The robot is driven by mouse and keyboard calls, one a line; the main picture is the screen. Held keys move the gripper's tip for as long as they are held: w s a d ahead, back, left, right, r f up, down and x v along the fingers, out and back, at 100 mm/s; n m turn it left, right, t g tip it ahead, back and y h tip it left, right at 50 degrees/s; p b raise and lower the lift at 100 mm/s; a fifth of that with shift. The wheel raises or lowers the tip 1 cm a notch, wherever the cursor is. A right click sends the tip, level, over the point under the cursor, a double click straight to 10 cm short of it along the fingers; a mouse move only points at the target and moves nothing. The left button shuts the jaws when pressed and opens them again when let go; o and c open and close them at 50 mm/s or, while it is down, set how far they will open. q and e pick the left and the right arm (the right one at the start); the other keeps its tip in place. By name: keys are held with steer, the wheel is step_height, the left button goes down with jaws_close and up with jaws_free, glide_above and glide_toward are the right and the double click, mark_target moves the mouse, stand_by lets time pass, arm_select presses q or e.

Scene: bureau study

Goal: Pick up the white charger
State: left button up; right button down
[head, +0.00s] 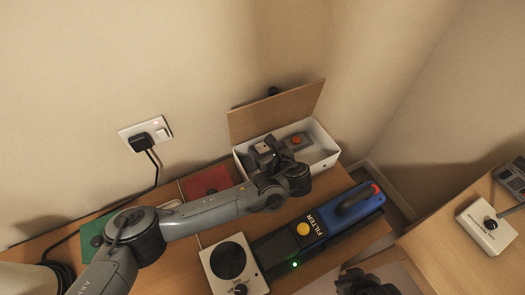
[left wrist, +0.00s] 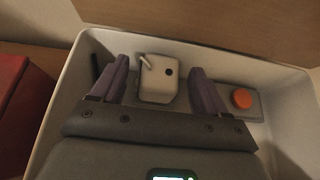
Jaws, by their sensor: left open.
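The white charger (left wrist: 158,82) is a small pale block with a prong and a dark round spot. It lies in the white box (left wrist: 62,120), whose rim also shows in the head view (head: 326,162). My left gripper (left wrist: 158,70) is open, reaching into the box with one finger on each side of the charger; I cannot tell whether they touch it. In the head view the left gripper (head: 270,155) largely covers the charger. My right gripper (head: 366,284) shows only in part, dark, at the bottom edge of the head view; its jaws are unclear.
A grey block with an orange button (left wrist: 242,99) lies in the box, right of the charger. The raised wooden lid (head: 275,112) stands behind. A red item (head: 206,181) is left of the box; a blue FILTER device (head: 340,213) and a white dial unit (head: 233,262) are in front.

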arm_select(q)
steer(key=shift+c, duration=0.3)
steer(key=c, duration=1)
